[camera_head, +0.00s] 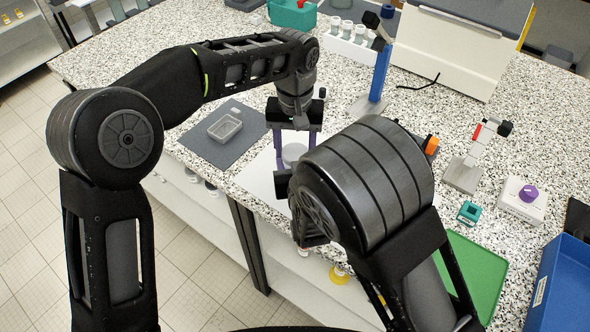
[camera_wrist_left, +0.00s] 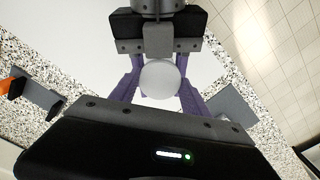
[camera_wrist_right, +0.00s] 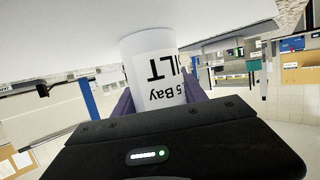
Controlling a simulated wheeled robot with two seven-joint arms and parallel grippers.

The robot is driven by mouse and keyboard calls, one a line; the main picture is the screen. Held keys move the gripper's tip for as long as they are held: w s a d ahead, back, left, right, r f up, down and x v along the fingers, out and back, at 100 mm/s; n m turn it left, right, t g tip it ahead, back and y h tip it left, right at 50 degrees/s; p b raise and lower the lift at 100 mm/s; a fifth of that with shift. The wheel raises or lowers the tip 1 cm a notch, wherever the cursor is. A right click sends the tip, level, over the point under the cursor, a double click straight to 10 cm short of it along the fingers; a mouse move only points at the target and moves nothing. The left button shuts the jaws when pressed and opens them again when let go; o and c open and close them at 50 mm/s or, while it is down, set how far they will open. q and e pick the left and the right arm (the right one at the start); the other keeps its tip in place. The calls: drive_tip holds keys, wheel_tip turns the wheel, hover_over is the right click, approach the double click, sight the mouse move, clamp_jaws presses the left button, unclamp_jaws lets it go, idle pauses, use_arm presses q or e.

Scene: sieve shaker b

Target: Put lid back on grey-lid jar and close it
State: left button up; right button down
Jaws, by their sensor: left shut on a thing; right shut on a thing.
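The grey lid (camera_head: 294,153) is a pale round disc between my left gripper's purple fingers; it also shows from above in the left wrist view (camera_wrist_left: 160,79). My left gripper (camera_head: 296,147) points down and is shut on the lid. The jar (camera_wrist_right: 158,80), white with a black-lettered label, fills the middle of the right wrist view. My right gripper (camera_wrist_right: 158,98) is shut around the jar's side, low over the white mat (camera_head: 257,176). The lid lies in line over the jar. The seam between them is hidden, so I cannot tell how tightly it sits.
A clear tray (camera_head: 225,127) lies on a dark grey mat (camera_head: 200,147) left of the grippers. A blue-post stand (camera_head: 380,73) is behind. A green mat (camera_head: 472,270) and a blue bin (camera_head: 560,285) are at right. My right arm hides part of the bench.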

use_arm(q)
drive_tip(key=m, duration=0.5)
drive_tip(key=shift+m, duration=0.3)
drive_tip(key=o, duration=1.5)
drive_tip(key=shift+o, duration=0.2)
drive_tip(key=shift+r, duration=2.25)
drive_tip(key=shift+c, duration=0.4)
